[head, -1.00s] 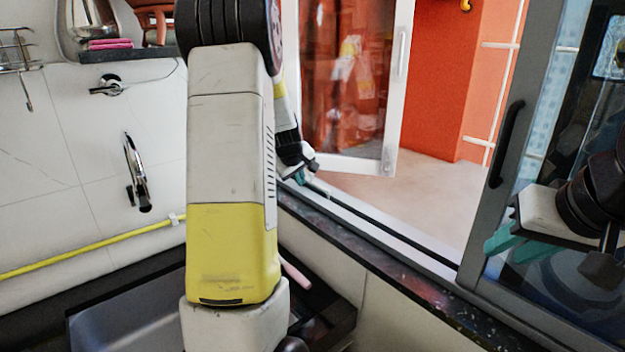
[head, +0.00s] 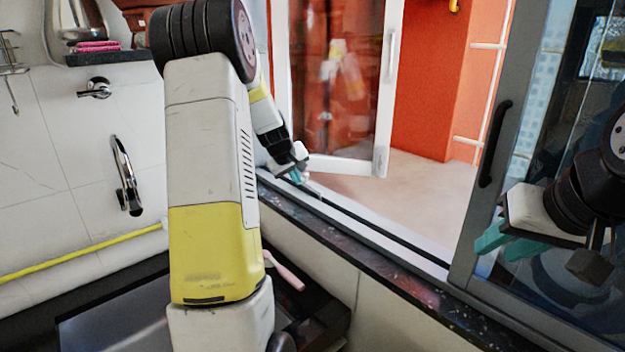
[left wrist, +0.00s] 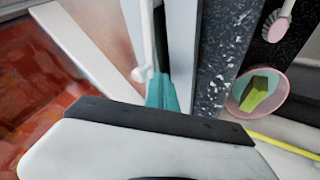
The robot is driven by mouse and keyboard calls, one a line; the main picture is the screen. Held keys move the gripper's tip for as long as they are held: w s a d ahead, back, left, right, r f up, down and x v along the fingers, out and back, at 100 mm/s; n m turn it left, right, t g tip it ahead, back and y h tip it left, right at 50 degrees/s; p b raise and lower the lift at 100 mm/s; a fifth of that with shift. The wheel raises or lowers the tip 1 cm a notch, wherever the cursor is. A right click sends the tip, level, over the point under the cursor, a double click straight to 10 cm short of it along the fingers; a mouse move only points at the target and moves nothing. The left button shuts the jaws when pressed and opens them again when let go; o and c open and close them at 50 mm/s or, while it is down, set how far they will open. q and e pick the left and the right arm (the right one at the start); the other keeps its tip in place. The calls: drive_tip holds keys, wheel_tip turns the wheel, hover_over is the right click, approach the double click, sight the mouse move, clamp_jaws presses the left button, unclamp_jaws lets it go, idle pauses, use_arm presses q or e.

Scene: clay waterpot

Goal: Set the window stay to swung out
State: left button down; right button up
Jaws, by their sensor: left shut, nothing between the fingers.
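The white-framed window sash (head: 382,110) stands open outward in the head view. What looks like the window stay, a thin pale bar (left wrist: 147,40), lies beside the sill in the left wrist view, against the teal fingertips. My left gripper (head: 297,178) is low at the window's inner edge, above the sill; it also shows in the left wrist view (left wrist: 161,92). It is shut with nothing between its fingers. It touches or nearly touches the bar; I cannot tell which. My right gripper (head: 503,240) is at the right, its teal fingers apart, away from the stay.
A dark speckled stone sill (head: 370,270) runs below the window. A grey-framed sliding pane (head: 483,190) stands at the right. A wall tap (head: 125,175) and yellow hose (head: 80,255) are at the left. A pink bowl (left wrist: 258,92) with a sponge sits past the sill.

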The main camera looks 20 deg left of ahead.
use_arm(q)
drive_tip(key=w+m+h, duration=0.1)
drive_tip(key=w+d+m, duration=0.1)
drive_tip(key=w+m+h, duration=0.1)
drive_tip(key=m, duration=0.1)
drive_tip(key=shift+d+g+h, duration=0.25)
drive_tip(key=shift+g+h, duration=0.05)
drive_tip(key=d+m, duration=0.1)
drive_tip(key=w+m+h, duration=0.1)
drive_tip(key=m, duration=0.1)
drive_tip(key=shift+w+d+g+h, duration=0.2)
drive_tip(key=shift+d+g+h, duration=0.1)
drive_tip(key=shift+d+g, duration=0.1)
drive_tip(key=d+m, duration=0.1)
drive_tip(key=w+d+m+g+h, duration=0.1)
drive_tip(key=m, duration=0.1)
drive_tip(key=shift+w+d+m+g+h, duration=0.15)
drive_tip(key=shift+d+m+g+h, duration=0.1)
drive_tip(key=shift+m+g+h, duration=0.05)
drive_tip(key=shift+w+d+m+g+h, duration=0.15)
drive_tip(key=shift+d+m+g+h, duration=0.25)
drive_tip(key=shift+d+m+g, duration=0.7)
drive_tip(key=shift+d+t, duration=0.3)
drive_tip(key=shift+d, duration=0.2)
drive_tip(key=v, duration=0.8)
drive_tip(key=shift+a+f, duration=0.1)
